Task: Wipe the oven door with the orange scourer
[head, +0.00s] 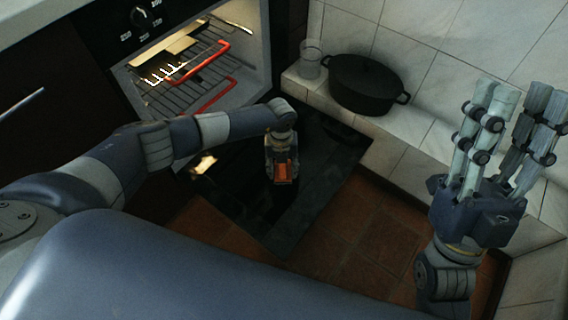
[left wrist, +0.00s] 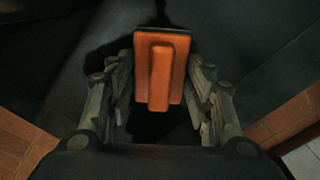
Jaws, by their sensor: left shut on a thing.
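The orange scourer (left wrist: 176,68) is a flat block with a raised ridge, held between the fingers of my left gripper (left wrist: 160,95). In the head view the scourer (head: 283,172) shows below my left gripper (head: 282,165), over the dark oven door (head: 235,205). The door is folded down and open, with a pale glint near its left side. I cannot tell whether the scourer touches the door. My right gripper (head: 512,130) is raised at the right, its fingers spread, with nothing between them.
The lit oven (head: 190,70) has wire racks with red-edged bars. A black pot (head: 365,84) and a clear glass (head: 311,58) stand on the tiled ledge beside the door. Terracotta floor (head: 370,230) shows in front.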

